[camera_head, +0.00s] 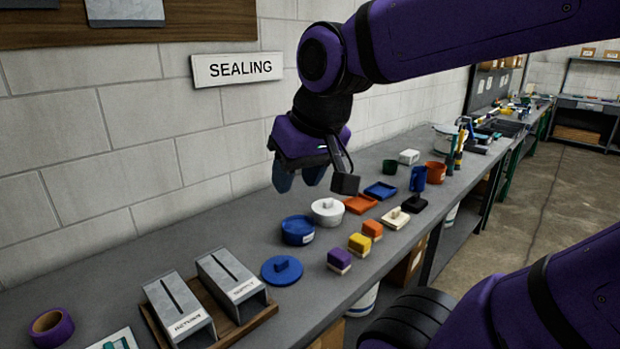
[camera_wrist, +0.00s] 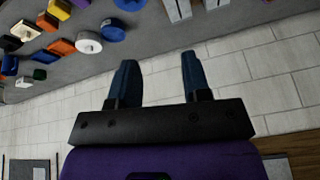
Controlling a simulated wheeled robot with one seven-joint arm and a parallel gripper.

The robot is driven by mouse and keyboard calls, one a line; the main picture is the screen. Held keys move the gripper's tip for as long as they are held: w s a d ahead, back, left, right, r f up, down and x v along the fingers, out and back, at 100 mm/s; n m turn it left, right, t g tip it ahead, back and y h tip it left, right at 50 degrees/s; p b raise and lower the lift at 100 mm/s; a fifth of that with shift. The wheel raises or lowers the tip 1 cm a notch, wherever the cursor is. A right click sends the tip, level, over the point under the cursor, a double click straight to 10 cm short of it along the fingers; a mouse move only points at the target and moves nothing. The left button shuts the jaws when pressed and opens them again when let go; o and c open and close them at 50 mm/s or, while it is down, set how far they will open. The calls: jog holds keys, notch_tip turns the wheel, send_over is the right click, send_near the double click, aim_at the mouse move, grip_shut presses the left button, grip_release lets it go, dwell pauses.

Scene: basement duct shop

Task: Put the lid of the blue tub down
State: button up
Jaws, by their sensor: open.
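In the wrist view the tub (camera_wrist: 113,30) is at the top, with the lid (camera_wrist: 130,4) cut by the top edge. My gripper (camera_head: 298,178) is open and empty, raised above the bench near the wall, behind and above the tub. Its two blue fingers (camera_wrist: 158,60) stand apart with nothing between them.
Purple, yellow and orange blocks (camera_head: 340,260) line the front. Two grey holders (camera_head: 232,285) stand left of the lid in a wooden tray. Orange (camera_head: 360,204) and blue (camera_head: 381,190) trays lie further right.

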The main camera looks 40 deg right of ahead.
jog(key=shift+s+a+r+n, duration=0.15)
jog(key=shift+s+n, duration=0.3)
jog(key=shift+s, duration=0.45)
jog(key=shift+s+a+r+n, duration=0.15)
jog(key=shift+s+n, duration=0.3)
jog(key=shift+s, duration=0.4)
